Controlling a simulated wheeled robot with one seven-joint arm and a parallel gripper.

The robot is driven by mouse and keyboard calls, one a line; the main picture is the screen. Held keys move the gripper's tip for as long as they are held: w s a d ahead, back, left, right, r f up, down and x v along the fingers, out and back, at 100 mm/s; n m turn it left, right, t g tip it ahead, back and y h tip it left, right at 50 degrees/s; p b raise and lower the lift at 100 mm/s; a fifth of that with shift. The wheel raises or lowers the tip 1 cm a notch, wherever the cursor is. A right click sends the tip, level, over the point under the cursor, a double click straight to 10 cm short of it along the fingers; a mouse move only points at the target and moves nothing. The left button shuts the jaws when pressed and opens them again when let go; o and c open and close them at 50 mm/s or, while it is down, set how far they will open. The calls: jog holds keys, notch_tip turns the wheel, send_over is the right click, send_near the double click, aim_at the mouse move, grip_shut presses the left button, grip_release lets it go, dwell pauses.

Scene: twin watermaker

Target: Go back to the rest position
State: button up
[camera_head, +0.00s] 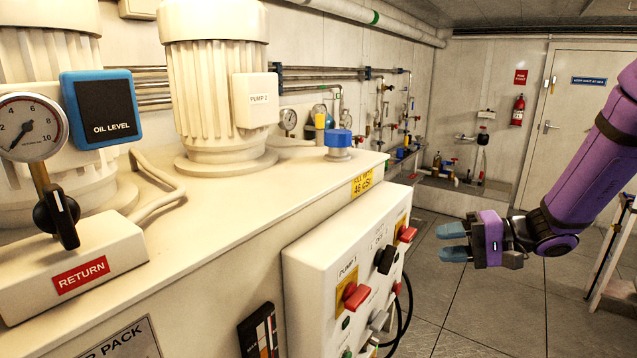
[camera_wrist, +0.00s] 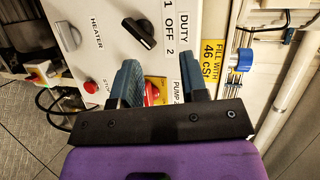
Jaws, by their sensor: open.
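My gripper (camera_head: 453,241) is at the right in the head view, held in the air over the floor at the end of my purple arm. Its two blue-grey fingers point left, toward the white control box (camera_head: 322,262), and are apart with nothing between them. In the wrist view the fingers of my gripper (camera_wrist: 163,82) show open in front of the same control box. A red switch (camera_wrist: 152,92) shows between and behind them. A clear gap separates the gripper from the box in the head view.
The power pack's cream top (camera_head: 235,190) carries pump motors, a gauge (camera_head: 33,127) and a blue cap (camera_head: 338,138). A black cable (camera_head: 405,310) hangs beside the control box. A white frame (camera_head: 612,255) stands at the right. Tiled floor (camera_head: 480,310) below the gripper is clear.

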jog(key=s+d+r+n+h, duration=0.1)
jog(key=s+r+h, duration=0.3)
jog(key=s, duration=0.3)
jog(key=s+d+r+n+t+h, duration=0.1)
jog(key=s+r+h, duration=0.3)
jog(key=s, duration=0.4)
jog(key=s+d+r+h, duration=0.3)
jog(key=s+r+h, duration=0.2)
jog(key=s, duration=0.3)
jog(key=shift+n+t+h, duration=0.4)
jog(key=shift+h, duration=0.4)
jog(key=shift+w+f, duration=0.1)
